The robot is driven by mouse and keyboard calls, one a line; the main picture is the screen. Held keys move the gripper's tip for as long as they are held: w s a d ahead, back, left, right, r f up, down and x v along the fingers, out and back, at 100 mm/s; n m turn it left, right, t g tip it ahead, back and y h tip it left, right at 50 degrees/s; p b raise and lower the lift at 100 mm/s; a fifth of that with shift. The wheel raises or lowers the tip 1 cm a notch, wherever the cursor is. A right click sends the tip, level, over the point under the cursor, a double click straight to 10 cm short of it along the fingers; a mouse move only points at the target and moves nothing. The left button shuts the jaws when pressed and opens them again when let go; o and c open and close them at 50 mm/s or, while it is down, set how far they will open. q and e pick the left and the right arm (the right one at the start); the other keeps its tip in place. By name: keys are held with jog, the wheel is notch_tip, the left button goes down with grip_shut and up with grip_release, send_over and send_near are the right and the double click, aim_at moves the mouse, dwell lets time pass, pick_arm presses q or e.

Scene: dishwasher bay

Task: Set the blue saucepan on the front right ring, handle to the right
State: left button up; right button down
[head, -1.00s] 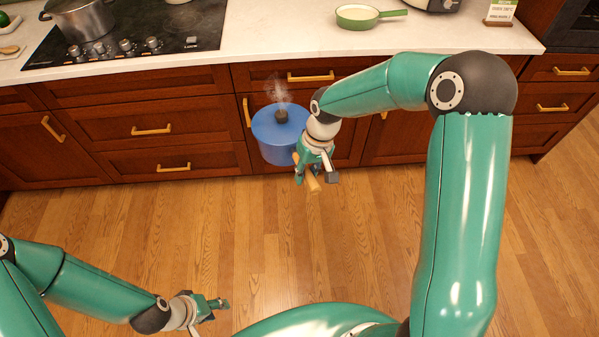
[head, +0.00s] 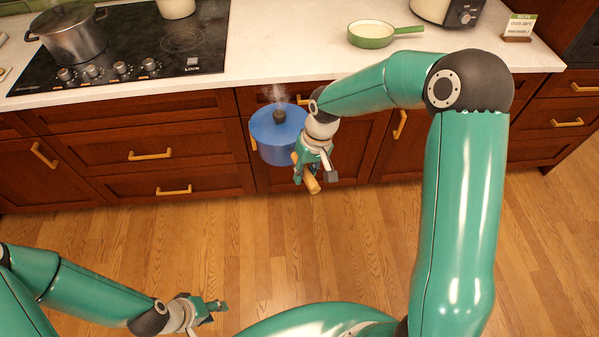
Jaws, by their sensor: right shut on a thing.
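The blue saucepan (head: 272,138) has a blue lid with a dark knob, and steam rises from it. It is held level in the air in front of the cabinet doors. My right gripper (head: 309,172) is shut on its wooden handle (head: 312,186), which points toward the lower right. The black cooktop (head: 150,42) is on the counter at the upper left. Its front right ring (head: 181,42) shows bare. My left gripper (head: 213,309) is low at the lower left, away from everything; its finger opening is too small to judge.
A steel pot (head: 72,38) stands on the cooktop's left side and a cream pot (head: 176,7) at its back right. A green pan (head: 371,34), an appliance (head: 446,12) and a recipe card (head: 520,26) are on the counter (head: 290,50). The counter beside the cooktop is clear.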

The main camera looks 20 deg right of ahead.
jog(key=shift+w+d+r, duration=0.1)
jog(key=shift+w+d, duration=0.15)
jog(key=shift+w, duration=0.05)
jog(key=shift+a, duration=0.15)
